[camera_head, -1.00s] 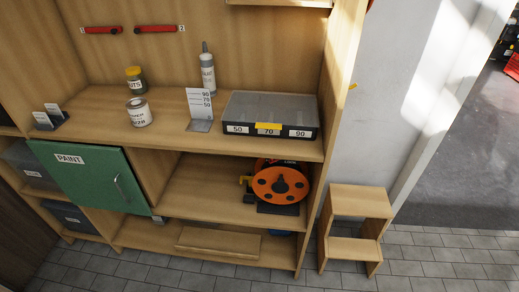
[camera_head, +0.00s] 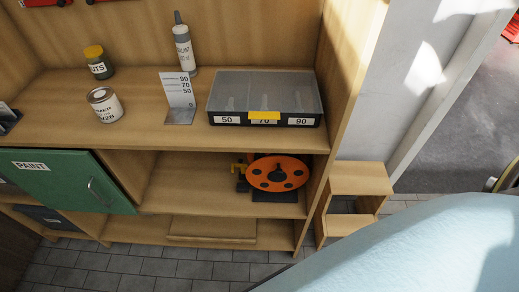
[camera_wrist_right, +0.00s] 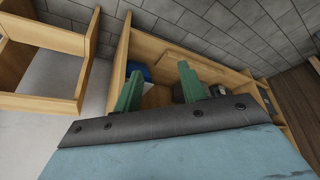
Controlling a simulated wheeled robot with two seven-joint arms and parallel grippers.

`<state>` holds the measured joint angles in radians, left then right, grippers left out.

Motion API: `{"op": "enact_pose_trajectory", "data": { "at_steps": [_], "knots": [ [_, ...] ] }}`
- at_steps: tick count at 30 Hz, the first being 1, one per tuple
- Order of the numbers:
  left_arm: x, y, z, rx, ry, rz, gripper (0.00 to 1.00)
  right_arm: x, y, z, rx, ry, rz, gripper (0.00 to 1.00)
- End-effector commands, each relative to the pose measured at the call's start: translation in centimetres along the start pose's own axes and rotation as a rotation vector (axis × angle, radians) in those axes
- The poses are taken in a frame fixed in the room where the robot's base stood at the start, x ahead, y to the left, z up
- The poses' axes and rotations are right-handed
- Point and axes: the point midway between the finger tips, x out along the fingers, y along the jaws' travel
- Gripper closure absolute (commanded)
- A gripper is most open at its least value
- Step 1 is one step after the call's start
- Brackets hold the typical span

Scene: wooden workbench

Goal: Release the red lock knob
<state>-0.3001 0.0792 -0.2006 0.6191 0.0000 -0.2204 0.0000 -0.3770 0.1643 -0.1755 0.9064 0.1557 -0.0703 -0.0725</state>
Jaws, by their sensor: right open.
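My pale blue right arm fills the head view's lower right corner. My left gripper is in neither view.
A step stool (camera_head: 352,190) stands right of the shelf unit; it also shows in the right wrist view (camera_wrist_right: 50,40). A black organiser case (camera_head: 265,96) is above the reel. A green PAINT door (camera_head: 70,183) is at left. The shelf left of the reel is clear.

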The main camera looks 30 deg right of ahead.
Motion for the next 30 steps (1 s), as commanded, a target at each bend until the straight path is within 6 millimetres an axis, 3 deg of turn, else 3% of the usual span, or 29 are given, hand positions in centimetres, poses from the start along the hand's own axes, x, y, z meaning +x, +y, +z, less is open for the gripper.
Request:
{"op": "enact_pose_trajectory", "data": {
  "at_steps": [1,6,9,12,16,20,24,30],
  "knots": [
    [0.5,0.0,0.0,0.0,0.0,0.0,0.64,-0.5,1.7,-3.4,0.003,0.116,0.015,0.59],
    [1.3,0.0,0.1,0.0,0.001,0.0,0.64,-5.4,5.3,-15.2,0.016,0.502,0.041,0.59],
    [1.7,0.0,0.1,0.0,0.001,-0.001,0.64,-9.8,6.5,-20.9,0.025,0.709,0.045,0.59],
    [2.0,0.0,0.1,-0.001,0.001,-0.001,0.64,-14.3,7.0,-25.4,0.035,0.882,0.043,0.59],
    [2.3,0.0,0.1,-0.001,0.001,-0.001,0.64,-19.0,7.2,-29.0,0.052,1.037,0.033,0.59],
    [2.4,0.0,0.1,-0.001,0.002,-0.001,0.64,-21.5,7.2,-30.6,0.063,1.112,0.026,0.59],
    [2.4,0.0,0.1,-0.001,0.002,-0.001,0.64,-21.9,7.2,-31.8,0.068,1.135,0.026,0.59],
    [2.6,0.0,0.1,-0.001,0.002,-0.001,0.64,-20.5,7.4,-34.8,0.068,1.137,0.027,0.59]
  ]
}}
